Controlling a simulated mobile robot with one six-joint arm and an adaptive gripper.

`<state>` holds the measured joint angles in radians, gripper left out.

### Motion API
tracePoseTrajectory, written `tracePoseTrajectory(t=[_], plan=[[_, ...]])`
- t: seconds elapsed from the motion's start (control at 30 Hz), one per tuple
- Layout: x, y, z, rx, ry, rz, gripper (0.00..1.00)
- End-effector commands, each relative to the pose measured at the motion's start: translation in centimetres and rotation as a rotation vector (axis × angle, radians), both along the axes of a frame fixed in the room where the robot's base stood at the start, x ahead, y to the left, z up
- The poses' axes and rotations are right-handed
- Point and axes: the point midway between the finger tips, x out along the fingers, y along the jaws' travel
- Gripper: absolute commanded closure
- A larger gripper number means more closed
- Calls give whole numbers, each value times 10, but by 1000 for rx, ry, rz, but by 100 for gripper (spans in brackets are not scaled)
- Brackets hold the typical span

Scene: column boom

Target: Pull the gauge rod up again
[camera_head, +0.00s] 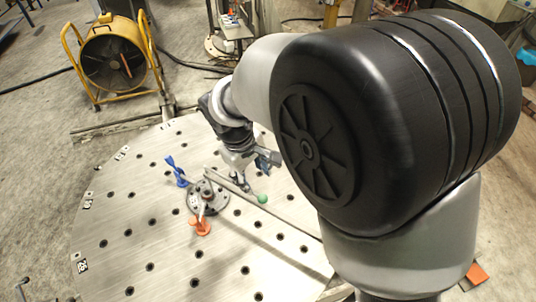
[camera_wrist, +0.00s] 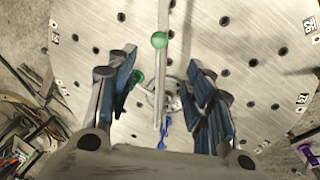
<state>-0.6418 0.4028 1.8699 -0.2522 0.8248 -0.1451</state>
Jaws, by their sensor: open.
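A pale rod-like bar (camera_head: 232,183) runs out from the hub of a dark round fixture (camera_head: 194,200) on the perforated table, with a green ball (camera_head: 262,199) at or near it. In the wrist view the bar (camera_wrist: 161,85) runs between my fingers, and the green ball (camera_wrist: 160,40) shows over it near the top. My gripper (camera_head: 256,168) is above the table, close to the bar. Its fingers stand apart in the wrist view (camera_wrist: 162,68), with gaps on both sides of the bar. I cannot tell the exact height between fingers and bar.
A blue piece (camera_head: 177,172) and an orange piece (camera_head: 200,227) stand beside the fixture. The round table (camera_head: 135,215) has several holes and free room at its left. A yellow fan (camera_head: 110,55) stands on the floor behind. My arm hides the right side.

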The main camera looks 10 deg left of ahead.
Motion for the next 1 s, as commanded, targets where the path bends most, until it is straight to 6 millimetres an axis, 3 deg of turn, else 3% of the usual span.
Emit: tracePoseTrajectory(t=[0.1,0.5,0.7,1.0], plan=[[3,-4,-31,-3,4,-2,53],[17,-14,-112,-2,4,-3,53],[21,-16,-132,1,2,-3,53],[22,-16,-137,1,0,-3,53]])
